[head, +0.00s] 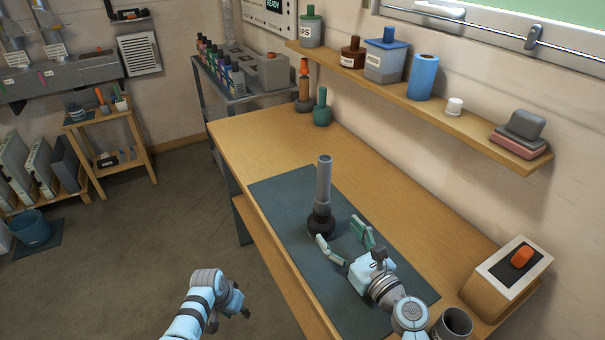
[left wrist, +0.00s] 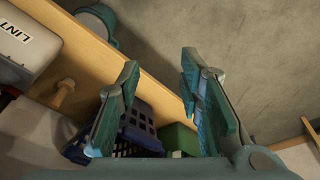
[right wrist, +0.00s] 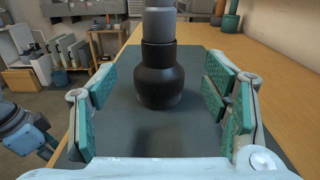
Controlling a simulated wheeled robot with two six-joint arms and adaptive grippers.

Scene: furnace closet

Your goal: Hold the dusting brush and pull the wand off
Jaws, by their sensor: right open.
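The dusting brush (head: 321,223) stands upright on the dark mat, a black rounded body with a grey tube, the wand (head: 323,180), rising from its top. In the right wrist view the black brush body (right wrist: 160,82) is ahead, with the lower part of the wand (right wrist: 159,22) above it. My right gripper (head: 340,232) is open, its green-padded fingers on either side of the view just short of the brush, not closed on it. My left gripper (head: 240,303) hangs over the floor, left of the bench; its fingers (left wrist: 160,60) are apart and empty. The bristles are not visible.
The mat (head: 275,195) lies on the wooden bench (head: 400,205). An orange-topped box (head: 512,278) and a dark cup (head: 452,327) stand near the right end. Green and brown bottles (head: 321,110) stand at the far end. A wall shelf (head: 440,112) runs above.

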